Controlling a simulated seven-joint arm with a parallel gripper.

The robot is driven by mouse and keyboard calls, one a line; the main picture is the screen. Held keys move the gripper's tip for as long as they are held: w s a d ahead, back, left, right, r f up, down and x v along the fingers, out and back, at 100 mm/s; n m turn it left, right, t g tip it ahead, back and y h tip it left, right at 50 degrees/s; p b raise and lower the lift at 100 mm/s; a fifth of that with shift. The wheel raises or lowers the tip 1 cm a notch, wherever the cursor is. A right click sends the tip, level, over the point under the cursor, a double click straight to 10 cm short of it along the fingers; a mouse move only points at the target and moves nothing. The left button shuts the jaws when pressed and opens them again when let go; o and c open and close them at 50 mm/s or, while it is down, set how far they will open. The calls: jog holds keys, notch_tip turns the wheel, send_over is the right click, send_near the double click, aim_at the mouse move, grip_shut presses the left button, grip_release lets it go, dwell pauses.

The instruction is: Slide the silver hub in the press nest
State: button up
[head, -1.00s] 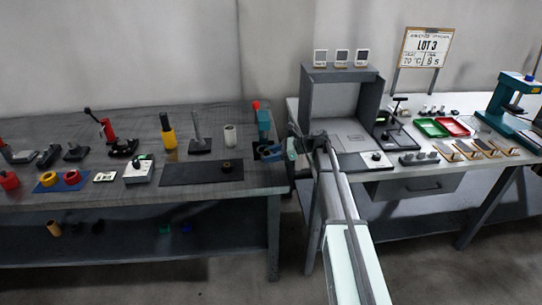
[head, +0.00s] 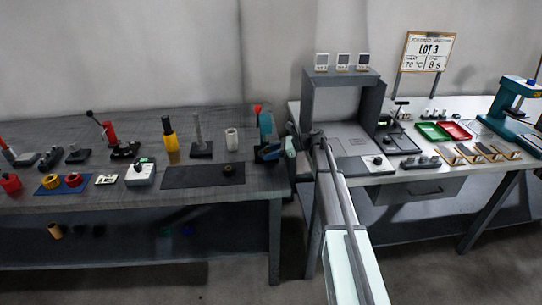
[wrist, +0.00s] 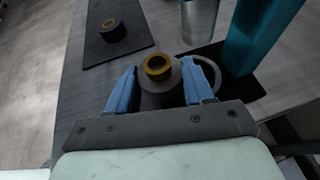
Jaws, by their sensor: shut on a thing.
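My gripper (wrist: 160,85) has blue fingers. It is shut on a grey roll (wrist: 160,96) with a gold-coloured ring core, which stands roughly upright between the fingers. No plain silver hub is clear to me. The teal press (head: 265,122) stands at the right end of the left bench, and its column (wrist: 250,35) is close to the right of my gripper in the wrist view. A silver cylinder (wrist: 200,20) hangs beyond the roll. A pale ring (wrist: 215,75), perhaps the nest, shows just right of the roll, partly hidden by a finger; I cannot tell whether they touch.
A dark mat (head: 190,177) left of the press carries another dark roll with a gold core (wrist: 113,28). Several fixtures, posts and coloured rolls stand farther left. A grey box frame (head: 312,105) on the right bench is near my arm.

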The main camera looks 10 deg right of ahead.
jog(key=shift+w, duration=2)
jog(key=shift+f, duration=0.35)
jog(key=o, duration=1.4)
